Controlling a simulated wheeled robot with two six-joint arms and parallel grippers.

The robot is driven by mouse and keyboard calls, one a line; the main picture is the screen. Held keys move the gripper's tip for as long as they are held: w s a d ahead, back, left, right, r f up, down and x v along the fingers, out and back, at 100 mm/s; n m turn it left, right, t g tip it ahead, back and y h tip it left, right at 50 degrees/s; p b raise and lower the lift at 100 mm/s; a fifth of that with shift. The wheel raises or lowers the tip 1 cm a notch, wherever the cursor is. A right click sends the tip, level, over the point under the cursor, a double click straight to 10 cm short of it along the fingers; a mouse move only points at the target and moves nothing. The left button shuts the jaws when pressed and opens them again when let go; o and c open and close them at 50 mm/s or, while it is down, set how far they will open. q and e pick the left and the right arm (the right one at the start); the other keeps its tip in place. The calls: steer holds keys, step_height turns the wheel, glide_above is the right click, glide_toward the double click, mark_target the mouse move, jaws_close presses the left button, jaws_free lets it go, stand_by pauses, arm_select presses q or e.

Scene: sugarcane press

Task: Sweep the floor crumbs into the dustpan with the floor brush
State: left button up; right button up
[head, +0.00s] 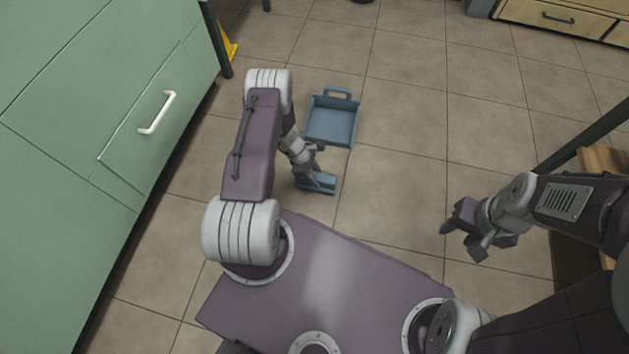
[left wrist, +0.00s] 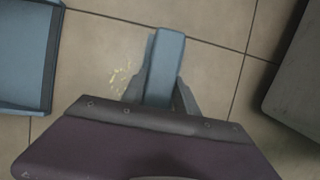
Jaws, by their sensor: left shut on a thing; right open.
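The blue-grey dustpan (head: 331,124) lies on the floor ahead, its handle pointing away from me. Its edge also shows at the left of the left wrist view (left wrist: 24,62). My left gripper (head: 318,180) is shut on the blue-grey floor brush (head: 320,187), low over the floor on the near side of the dustpan. The brush (left wrist: 165,65) juts out between the fingers in the left wrist view. Yellowish crumbs (left wrist: 119,79) lie on the tiles just left of it there; I cannot make them out in the head view. My right gripper (head: 476,234) is open and empty.
A green cabinet (head: 110,100) with a white handle stands along the left. A wooden bench or table with dark legs (head: 585,137) is at the right. A yellow object (head: 229,46) stands beyond the cabinet. The tiled floor (head: 405,130) right of the dustpan is clear.

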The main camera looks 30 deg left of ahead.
arm_select(q)
steer(key=shift+w+a+f+b, duration=0.15)
steer(key=shift+w+b, duration=0.15)
steer(key=shift+w, duration=0.2)
steer(key=shift+w+a+f+b, duration=0.15)
steer(key=shift+w+b, duration=0.1)
steer(key=shift+w, duration=0.2)
steer(key=shift+w+r, duration=0.15)
steer(key=shift+w, duration=0.1)
steer(key=w+b, duration=0.2)
steer(key=shift+w+a, duration=0.35)
steer(key=shift+w+r, duration=0.1)
steer(key=shift+w, duration=0.25)
steer(key=shift+w+a+b, duration=0.2)
steer(key=shift+w+b, duration=0.35)
steer(key=shift+w, duration=0.05)
steer(key=shift+w+a+b, duration=0.15)
steer(key=shift+w+b, duration=0.4)
steer(key=shift+w, duration=0.05)
steer(key=shift+w+a, duration=0.3)
steer(key=shift+w, duration=0.75)
steer(key=shift+w+a, duration=0.25)
steer(key=shift+w, duration=0.75)
